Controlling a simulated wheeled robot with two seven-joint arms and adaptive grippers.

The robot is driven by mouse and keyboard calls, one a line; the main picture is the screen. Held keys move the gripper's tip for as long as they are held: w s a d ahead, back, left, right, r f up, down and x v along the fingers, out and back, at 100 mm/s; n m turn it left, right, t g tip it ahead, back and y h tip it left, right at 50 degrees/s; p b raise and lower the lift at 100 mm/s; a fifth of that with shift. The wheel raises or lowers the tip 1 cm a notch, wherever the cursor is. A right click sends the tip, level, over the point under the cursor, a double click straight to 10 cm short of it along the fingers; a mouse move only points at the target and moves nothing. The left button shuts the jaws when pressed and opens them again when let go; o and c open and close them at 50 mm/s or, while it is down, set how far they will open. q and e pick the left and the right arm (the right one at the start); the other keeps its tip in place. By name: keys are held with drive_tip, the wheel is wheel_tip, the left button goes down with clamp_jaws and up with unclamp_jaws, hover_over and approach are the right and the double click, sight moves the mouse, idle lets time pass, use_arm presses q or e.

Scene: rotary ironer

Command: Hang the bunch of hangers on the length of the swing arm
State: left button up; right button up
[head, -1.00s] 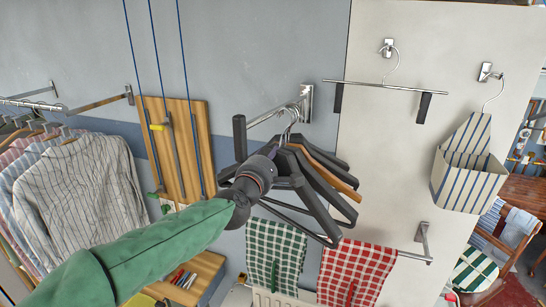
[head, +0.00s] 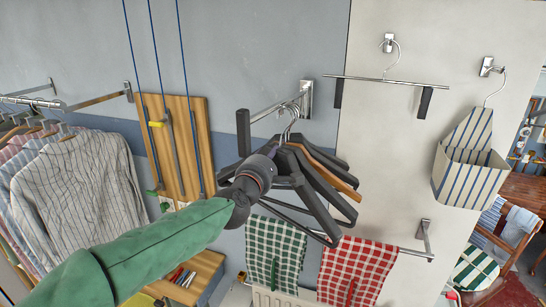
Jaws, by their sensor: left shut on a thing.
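A bunch of hangers (head: 318,180), several black and one brown wooden, is at the centre of the head view with its metal hooks (head: 289,125) gathered at the top. My left gripper (head: 275,172) is shut on the bunch just below the hooks; its fingertips are partly hidden by the hangers. The swing arm (head: 268,113) is a metal bar from a wall bracket, with a dark upright end (head: 243,133). The hooks are at the bar in the picture; I cannot tell whether they rest over it. My right gripper is not in view.
A rail of striped shirts (head: 75,185) is at the left. A wooden board (head: 178,145) with blue cords hangs on the wall. Green (head: 274,250) and red (head: 352,270) checked towels hang below the hangers. A clip hanger (head: 385,82) and a striped bag (head: 468,165) hang at the right.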

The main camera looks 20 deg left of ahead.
use_arm(q)
drive_tip(key=o, duration=1.5)
drive_tip(key=shift+a+r, duration=0.15)
drive_tip(key=shift+r, duration=0.1)
drive_tip(key=shift+o, duration=0.4)
drive_tip(key=shift+f, duration=0.2)
drive_tip(key=shift+s, duration=0.1)
drive_tip(key=s, duration=0.7)
drive_tip(key=shift+s+a+r, duration=0.15)
drive_tip(key=shift+s, duration=0.25)
